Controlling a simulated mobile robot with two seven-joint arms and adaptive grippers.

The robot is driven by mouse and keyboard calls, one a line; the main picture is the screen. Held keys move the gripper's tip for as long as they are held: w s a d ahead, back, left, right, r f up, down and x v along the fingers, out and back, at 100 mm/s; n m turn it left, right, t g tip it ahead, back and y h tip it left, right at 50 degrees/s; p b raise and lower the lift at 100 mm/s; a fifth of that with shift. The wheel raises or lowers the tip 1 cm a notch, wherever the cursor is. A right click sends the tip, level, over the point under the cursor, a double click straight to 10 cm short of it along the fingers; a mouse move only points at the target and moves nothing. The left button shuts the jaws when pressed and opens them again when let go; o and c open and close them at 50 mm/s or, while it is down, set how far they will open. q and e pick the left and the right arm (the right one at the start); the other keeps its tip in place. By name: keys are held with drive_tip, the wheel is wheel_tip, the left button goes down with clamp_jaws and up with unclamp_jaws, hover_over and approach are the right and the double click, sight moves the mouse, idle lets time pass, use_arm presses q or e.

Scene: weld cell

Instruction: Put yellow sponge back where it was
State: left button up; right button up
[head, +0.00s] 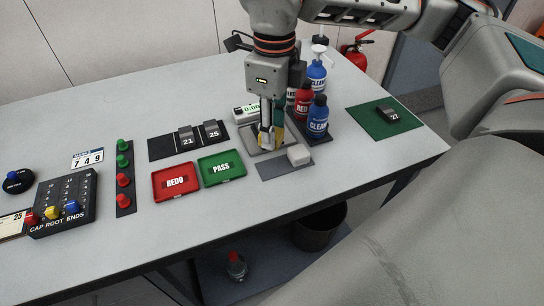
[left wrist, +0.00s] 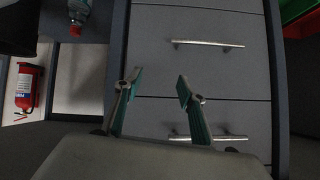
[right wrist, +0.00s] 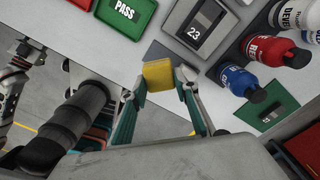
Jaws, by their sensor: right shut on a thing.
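The yellow sponge (right wrist: 157,76) is between the fingertips of my right gripper (right wrist: 158,84), which is shut on it, in the right wrist view. In the head view my right gripper (head: 268,142) points down over the grey plate area of the table, and only a sliver of the sponge shows. Whether the sponge touches the surface below cannot be told. A white block (head: 299,154) sits on a dark grey mat (head: 287,169), just right of the gripper. My left gripper (left wrist: 160,75) is open and empty, facing grey drawers; it is not in the head view.
Blue and red bottles (head: 318,115) stand close on the right of the gripper. The green PASS tray (head: 221,178) and red REDO tray (head: 175,194) lie to its left. A green mat (head: 372,129) holds a part marked 27.

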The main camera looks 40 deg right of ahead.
wheel_tip(320, 180, down, 4)
drive_tip(key=shift+f, duration=0.1)
use_arm(q)
drive_tip(key=shift+w+a+f+b, duration=0.15)
drive_tip(key=shift+w+f+b, duration=0.15)
drive_tip(key=shift+b, duration=0.15)
use_arm(e)
drive_tip(key=shift+f, duration=2.05)
drive_tip(key=shift+f, duration=0.2)
drive_tip(key=o, duration=1)
drive_tip(key=shift+c, duration=0.2)
